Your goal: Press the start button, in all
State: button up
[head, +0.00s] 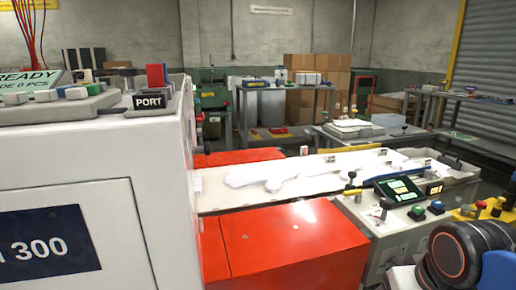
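No button has a readable start label, so I cannot tell which one is the start button. A grey control console (402,232) on the right carries a green button (417,212) and a blue-green button (437,206) beside a lit green screen (399,190). A red button (480,205) shows on yellow equipment at the right edge. My gripper is not in view; a black and orange joint of my arm shows at bottom right.
A red cabinet (290,245) stands in the middle, before a long tray (215,192) holding white film or gloves. Tables and cartons (308,68) stand behind.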

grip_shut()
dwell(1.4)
